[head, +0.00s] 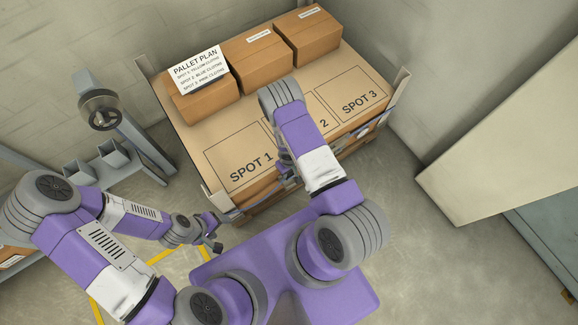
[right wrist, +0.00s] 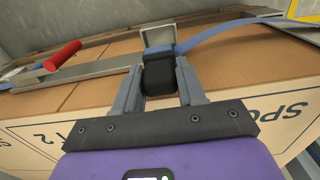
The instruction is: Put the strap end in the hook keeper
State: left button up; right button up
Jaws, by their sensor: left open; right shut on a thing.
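The blue strap (right wrist: 225,38) runs in from the right in the right wrist view. Its dark end piece (right wrist: 158,78) sits between the fingers of my right gripper (right wrist: 160,88), which is shut on it. A grey metal bracket (right wrist: 157,35), which looks like the hook keeper, stands right behind the strap end. I cannot tell whether the strap end is inside it or only in front of it. In the head view my right gripper is mostly hidden by my arm at the pallet's front edge. My left gripper (head: 213,236) is open and empty, left of the pallet's front corner.
A metal bar with a red handle (right wrist: 62,55) lies left of the strap end. Three cartons (head: 258,60) and a pallet plan sign (head: 198,70) stand at the back of the pallet load (head: 190,138). A grey stand with a reel (head: 103,112) is at left.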

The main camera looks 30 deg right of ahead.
aim_at(289, 177)
jog(key=shift+f+b, duration=0.95)
jog(key=shift+f, duration=2.2)
jog(key=shift+f, duration=0.1)
jog(key=shift+f+b, duration=0.55)
jog(key=shift+b, duration=0.1)
jog(key=o, duration=1.2)
jog(key=shift+c, duration=0.2)
jog(key=shift+r, duration=0.1)
